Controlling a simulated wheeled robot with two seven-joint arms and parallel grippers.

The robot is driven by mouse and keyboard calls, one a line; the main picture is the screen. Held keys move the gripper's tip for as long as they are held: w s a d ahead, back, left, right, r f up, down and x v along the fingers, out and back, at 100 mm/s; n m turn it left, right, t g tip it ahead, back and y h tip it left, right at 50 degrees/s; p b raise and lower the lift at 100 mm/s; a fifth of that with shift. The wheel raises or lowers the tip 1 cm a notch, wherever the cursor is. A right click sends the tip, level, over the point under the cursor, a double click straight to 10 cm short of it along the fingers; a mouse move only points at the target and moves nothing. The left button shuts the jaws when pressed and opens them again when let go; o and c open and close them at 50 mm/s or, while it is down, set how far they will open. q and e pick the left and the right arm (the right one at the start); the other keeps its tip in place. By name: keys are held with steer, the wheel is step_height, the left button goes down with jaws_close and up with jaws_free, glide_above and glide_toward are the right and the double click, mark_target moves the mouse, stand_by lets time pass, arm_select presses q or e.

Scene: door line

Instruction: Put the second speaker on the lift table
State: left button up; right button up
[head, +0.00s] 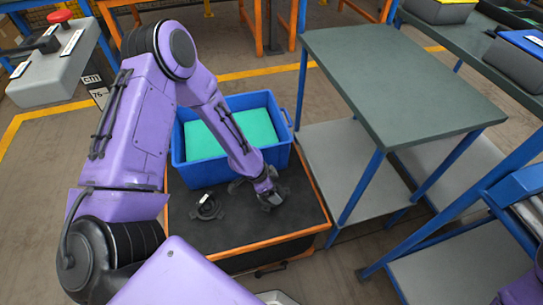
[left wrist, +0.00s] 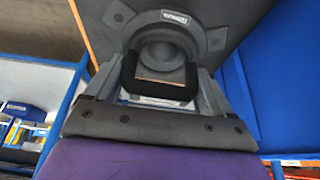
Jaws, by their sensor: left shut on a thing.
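A dark round speaker (head: 207,207) with a small white label lies on the black top of the orange-edged lift table (head: 190,236). My left gripper (head: 268,196) is low over the same top, to the right of that speaker. It is shut on a second dark speaker, seen in the left wrist view (left wrist: 168,32) with a round cone, a flanged frame and a pale label. In the head view this speaker is mostly hidden by the gripper. I cannot tell whether it touches the top. My right gripper is not in view.
A blue crate (head: 192,172) with a green insert (head: 232,133) stands on the table's far part, close behind the gripper. A grey-topped bench (head: 395,85) with blue legs stands to the right. A grey box with a red button (head: 60,16) is at the upper left.

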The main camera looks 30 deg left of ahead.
arm_select(q)
steer(key=f, duration=0.3)
steer(key=w+f+b, duration=0.1)
steer(key=shift+w+a+f, duration=0.1)
steer(key=shift+a+f, duration=0.2)
